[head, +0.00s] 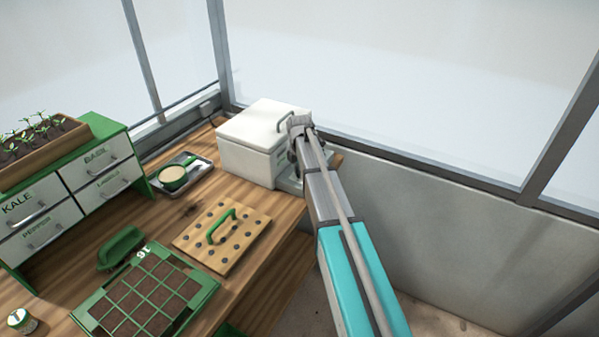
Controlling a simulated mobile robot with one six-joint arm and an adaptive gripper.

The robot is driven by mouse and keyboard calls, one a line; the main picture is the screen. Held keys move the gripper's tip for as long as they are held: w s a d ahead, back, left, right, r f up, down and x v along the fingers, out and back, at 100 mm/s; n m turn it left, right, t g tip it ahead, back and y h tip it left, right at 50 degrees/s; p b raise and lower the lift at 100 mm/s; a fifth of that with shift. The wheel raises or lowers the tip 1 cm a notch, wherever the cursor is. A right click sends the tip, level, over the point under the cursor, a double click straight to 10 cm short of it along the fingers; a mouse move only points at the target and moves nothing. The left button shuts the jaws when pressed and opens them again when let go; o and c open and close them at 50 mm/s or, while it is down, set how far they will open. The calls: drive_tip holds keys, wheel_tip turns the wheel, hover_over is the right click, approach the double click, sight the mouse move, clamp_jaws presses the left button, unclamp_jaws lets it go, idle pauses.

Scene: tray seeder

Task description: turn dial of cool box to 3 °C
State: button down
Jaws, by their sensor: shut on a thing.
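The cool box (250,152) is a white lidded box with a handle on its lid, at the back right corner of the wooden bench. My arm reaches in from the lower right, and my gripper (293,156) is at the box's right-hand face, low down. The gripper is small here and mostly hidden by my own wrist. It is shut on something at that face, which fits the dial. The dial, its scale and its pointer are hidden, so I cannot read the setting.
A small tray (200,166) with a green-rimmed bowl stands left of the box. A dibber board (190,232) with a green handle and a green seed tray (95,322) lie nearer. A drawer cabinet (68,215) stands left. Window frames and a low wall are behind.

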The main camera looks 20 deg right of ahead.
drive_tip(key=shift+c, duration=2)
unclamp_jaws()
drive_tip(key=shift+m, duration=0.3)
